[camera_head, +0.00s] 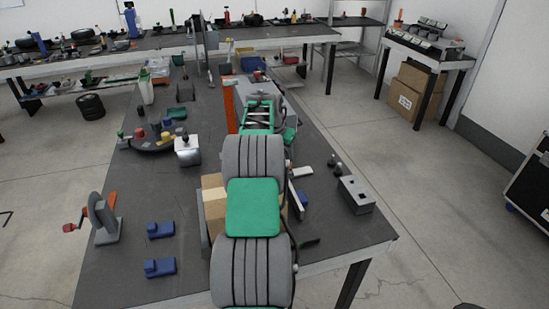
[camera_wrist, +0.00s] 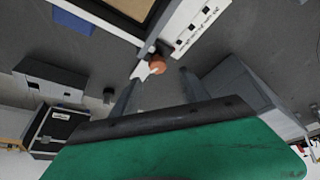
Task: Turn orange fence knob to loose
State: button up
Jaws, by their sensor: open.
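A round orange knob (camera_wrist: 156,64) shows in the wrist view, beside a white pointed piece (camera_wrist: 142,70) and close to the end of a white strip with markings (camera_wrist: 198,25). My gripper (camera_wrist: 160,77) is open, with one finger on either side of the knob in the picture. I cannot tell whether either finger touches it. In the head view my arm covers much of the table's middle, and I cannot make out the knob or the fingers there. A white strip (camera_head: 296,200) stands beside the cardboard box (camera_head: 212,197) there.
The dark table (camera_head: 110,265) holds blue blocks (camera_head: 160,267), a crank device (camera_head: 103,218) at left and a grey block (camera_head: 357,195) at right. A tall orange panel (camera_head: 229,105) stands left of my arm. The table's front right has free room.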

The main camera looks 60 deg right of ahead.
aim_at(287, 163)
jog(key=x, duration=0.5)
jog(key=p+x, duration=0.1)
jog(key=x, duration=0.1)
jog(key=shift+s+d+f, duration=0.2)
jog(key=shift+s+f, duration=0.05)
jog(key=shift+f, duration=0.1)
grip_shut()
